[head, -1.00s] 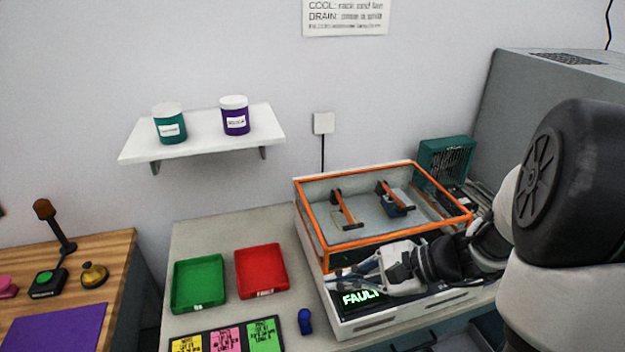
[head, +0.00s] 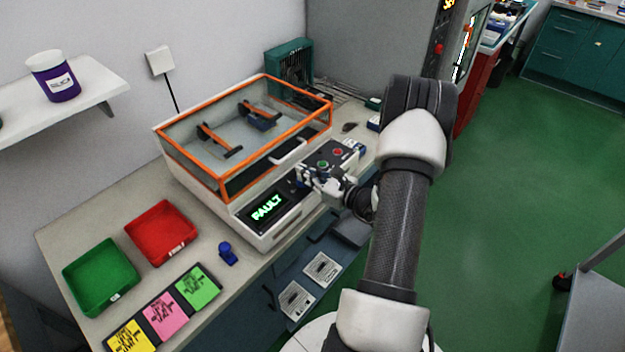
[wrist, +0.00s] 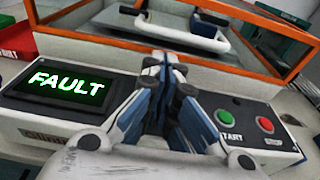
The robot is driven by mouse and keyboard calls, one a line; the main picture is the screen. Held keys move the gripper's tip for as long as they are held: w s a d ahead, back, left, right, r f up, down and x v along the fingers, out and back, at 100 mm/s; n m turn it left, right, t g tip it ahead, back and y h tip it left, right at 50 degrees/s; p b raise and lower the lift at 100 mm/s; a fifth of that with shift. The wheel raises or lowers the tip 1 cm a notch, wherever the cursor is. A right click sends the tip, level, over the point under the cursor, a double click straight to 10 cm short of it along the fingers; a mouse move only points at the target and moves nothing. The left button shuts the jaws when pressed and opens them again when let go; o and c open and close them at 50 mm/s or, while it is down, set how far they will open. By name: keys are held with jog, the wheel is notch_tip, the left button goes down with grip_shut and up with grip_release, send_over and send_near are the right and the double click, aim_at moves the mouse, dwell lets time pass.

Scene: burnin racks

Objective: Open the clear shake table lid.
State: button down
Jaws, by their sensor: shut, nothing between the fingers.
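The shake table (head: 262,238) is a white box on the bench. Its clear lid (head: 222,196), edged in orange, is down over the tray. A pale bar handle (head: 290,152) sits on the lid's front; it also shows in the wrist view (wrist: 176,36). Two dark clamps with orange parts show through the lid, one beside a blue item. My gripper (head: 299,180) is shut and empty over the front panel, between the FAULT display (head: 266,207) and the buttons. In the wrist view my fingertips (wrist: 165,68) point at the lid front, just below the handle; contact cannot be told.
A green button (wrist: 229,117) and a red button (wrist: 265,124) are close on my gripper's right. A red tray (head: 161,233), a green tray (head: 101,275) and a blue object (head: 227,254) stand left. A teal fan unit (head: 288,62) stands behind.

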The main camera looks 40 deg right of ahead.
jog(key=shift+w+a+f+b, duration=0.15)
jog(key=shift+w+f+b, duration=0.1)
jog(key=shift+w, duration=0.95)
jog(key=shift+w+a+f+b, duration=0.1)
jog(key=shift+w+b, duration=0.1)
jog(key=shift+w, duration=0.95)
jog(key=shift+r, duration=0.15)
